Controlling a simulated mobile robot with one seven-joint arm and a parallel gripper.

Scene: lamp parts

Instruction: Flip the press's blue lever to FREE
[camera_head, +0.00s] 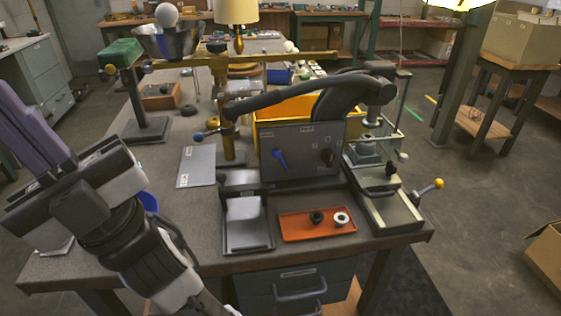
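The press's upright grey panel (302,150) stands near the front right of the workbench. The blue lever (280,158) is on the left part of the panel's face and slants, with one end up-left and the other down-right. Small pale labels sit on the panel around it, too small to read, so I cannot tell which setting the lever is at. My gripper (28,125) is at the far left, well away from the panel and not touching the lever. Its long purple fingers lie close together in this view, and I cannot tell whether they are open.
A black knob (327,157) is on the panel's right part. A thick dark arm (290,92) curves above the panel. An orange tray (290,228) with two small rings and a dark grey tray (247,238) lie in front. A blue-tipped rod (198,136) sticks out left of the panel.

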